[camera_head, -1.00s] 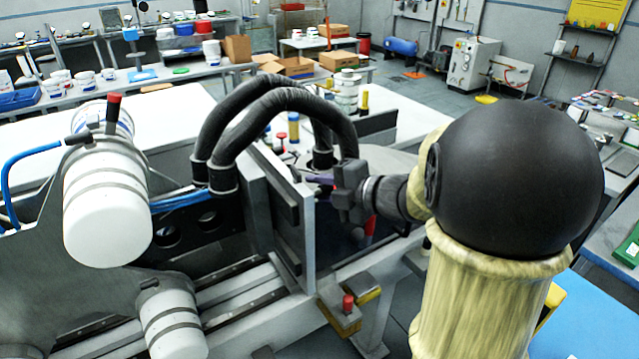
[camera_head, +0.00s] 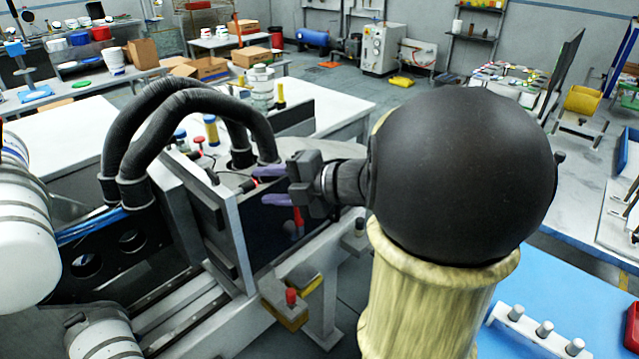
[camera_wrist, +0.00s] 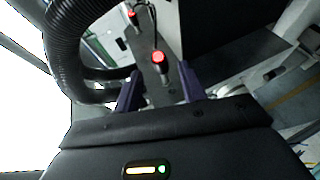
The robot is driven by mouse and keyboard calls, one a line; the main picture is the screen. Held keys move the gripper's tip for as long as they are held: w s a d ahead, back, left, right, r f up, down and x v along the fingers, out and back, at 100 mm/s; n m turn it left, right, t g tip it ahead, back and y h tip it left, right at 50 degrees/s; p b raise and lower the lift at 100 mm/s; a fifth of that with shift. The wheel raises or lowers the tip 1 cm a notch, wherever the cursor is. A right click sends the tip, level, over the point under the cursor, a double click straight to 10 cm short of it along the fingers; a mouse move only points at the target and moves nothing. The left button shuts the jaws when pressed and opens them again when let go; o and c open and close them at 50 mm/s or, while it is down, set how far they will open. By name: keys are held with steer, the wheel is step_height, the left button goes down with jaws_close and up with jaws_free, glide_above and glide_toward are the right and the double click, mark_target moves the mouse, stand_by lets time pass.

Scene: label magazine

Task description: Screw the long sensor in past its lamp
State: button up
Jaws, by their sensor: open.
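My gripper (camera_head: 262,186) is at the right of the grey upright plate in the head view. Its two purple fingers stand apart with nothing clasped. In the wrist view, my gripper (camera_wrist: 160,82) has a short sensor-like cylinder with a glowing red lamp (camera_wrist: 158,58) ahead, between the finger lines. A second red-lit piece (camera_wrist: 131,15) with a dark cable stands farther off on the same grey strip. A small dark and red piece with a cable (camera_head: 249,184) shows by the fingertips in the head view. I cannot tell which piece is the long sensor, nor how deep either sits.
The grey upright plate (camera_head: 232,235) and thick black hoses (camera_head: 165,125) stand close left of my gripper. Red-capped (camera_head: 199,143) and yellow (camera_head: 210,128) pieces stand behind the plate. A red button on a yellow box (camera_head: 291,297) is below.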

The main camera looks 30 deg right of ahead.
steer(key=v, duration=1)
steer(key=shift+s, duration=0.2)
steer(key=shift+d, duration=0.1)
steer(key=w+f+m+t+h+p, duration=0.15)
steer(key=w+m+h+p, duration=0.45)
steer(key=w+m+h, duration=0.7)
steer(key=s+a+f+m+g+y+p, duration=0.1)
steer(key=s+a+f+m+g+p, duration=0.1)
steer(key=s+a+f+m+g, duration=0.3)
steer(key=s+a+f+m+g+y+p, duration=0.2)
steer(key=s+a+f+m+g, duration=0.3)
steer(key=s, duration=0.6)
steer(key=shift+s+f+m, duration=0.35)
steer(key=shift+m, duration=0.65)
